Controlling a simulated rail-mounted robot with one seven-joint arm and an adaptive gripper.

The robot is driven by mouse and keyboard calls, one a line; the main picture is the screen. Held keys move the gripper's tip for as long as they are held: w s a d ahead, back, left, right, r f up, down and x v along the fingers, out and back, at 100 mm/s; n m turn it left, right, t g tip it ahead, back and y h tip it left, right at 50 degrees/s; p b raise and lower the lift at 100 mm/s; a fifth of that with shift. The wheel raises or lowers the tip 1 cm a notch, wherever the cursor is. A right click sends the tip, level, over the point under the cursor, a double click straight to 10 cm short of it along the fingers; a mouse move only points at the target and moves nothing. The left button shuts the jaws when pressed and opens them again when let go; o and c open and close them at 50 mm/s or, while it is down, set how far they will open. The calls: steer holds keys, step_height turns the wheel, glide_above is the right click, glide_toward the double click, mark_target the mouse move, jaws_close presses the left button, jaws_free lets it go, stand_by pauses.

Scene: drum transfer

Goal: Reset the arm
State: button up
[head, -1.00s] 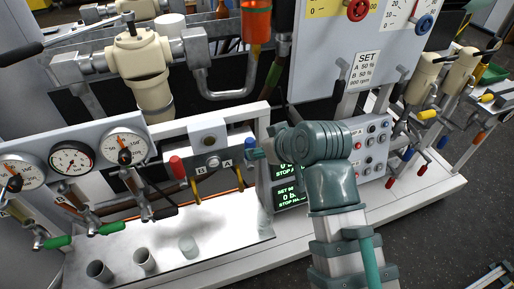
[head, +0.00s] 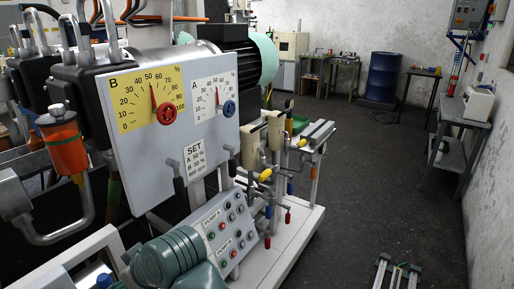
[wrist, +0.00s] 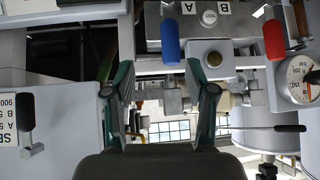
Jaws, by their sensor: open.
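My gripper (wrist: 160,90) shows in the wrist view with its two green-edged fingers apart and nothing between them. Beyond the fingers, a blue-handled lever (wrist: 171,42) and a red-handled lever (wrist: 273,40) hang on a grey block marked A and B; the fingers are apart from the red one, and I cannot tell the gap to the blue one. In the head view only part of my green arm shows at the bottom left, and the fingertips are hidden.
The machine's dial panel (head: 180,110) and the pump button panel (head: 228,233) stand close to my arm. Valves with coloured handles (head: 265,175) are to their right. A blue drum (head: 383,76) stands at the back. The dark floor (head: 370,180) between is mostly clear.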

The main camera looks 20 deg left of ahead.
steer(key=w+d+f+m+h, duration=0.2)
steer(key=w+d+f, duration=0.35)
steer(key=f, duration=0.45)
steer(key=w+d+f+m+h, duration=0.2)
steer(key=w+d+f, duration=0.35)
steer(key=f, duration=0.45)
steer(key=w+d+f+m+h, duration=0.2)
steer(key=w+d+f, duration=0.3)
steer(key=f, duration=0.5)
steer(key=w+d+f+m+h+p, duration=0.1)
steer(key=w+d+f+m+h, duration=0.1)
steer(key=d+f, duration=0.65)
steer(key=s+d+f+m+g+h, duration=0.1)
steer(key=s+d+f+m+g, duration=0.15)
steer(key=d+f, duration=0.55)
steer(key=s+d+f+m+g+h, duration=0.1)
steer(key=s+d+f+m, duration=0.15)
steer(key=d+f, duration=0.55)
steer(key=s+d+f+m+g, duration=0.1)
steer(key=s+d+f+g, duration=0.1)
steer(key=s+d, duration=0.5)
steer(key=s+d+f+m+g+y+p, duration=0.1)
steer(key=s+d+f+m+g, duration=0.1)
steer(key=s+d+f, duration=0.2)
steer(key=s+d, duration=0.3)
steer(key=s, duration=0.2)
steer(key=shift+p, duration=0.3)
steer(key=shift+w, duration=0.1)
